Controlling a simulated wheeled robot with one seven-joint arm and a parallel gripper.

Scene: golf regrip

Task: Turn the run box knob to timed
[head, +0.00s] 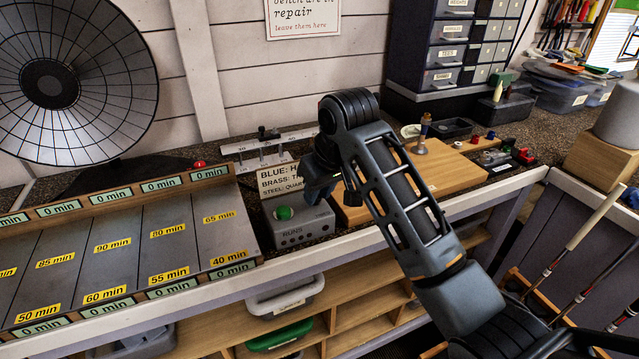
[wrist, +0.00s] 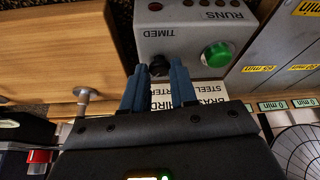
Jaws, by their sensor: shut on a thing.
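The run box (head: 303,234) is a grey box on the bench, marked RUNS on its front, with a green button (head: 284,213) on top. In the wrist view the box (wrist: 188,40) appears upside down, with the word TIMED near a black knob (wrist: 158,67) and the green button (wrist: 216,54). My gripper (wrist: 158,74) has its two blue fingers on either side of the knob, shut on it. In the head view my gripper (head: 318,196) reaches down over the box's far right side and hides the knob. I cannot tell which way the knob points.
A label card (head: 281,179) stands behind the box. A sloped board of minute labels (head: 129,232) lies close on the left. A wooden board (head: 443,178) lies on the right, with a small brass-coloured stand (head: 421,143) on it.

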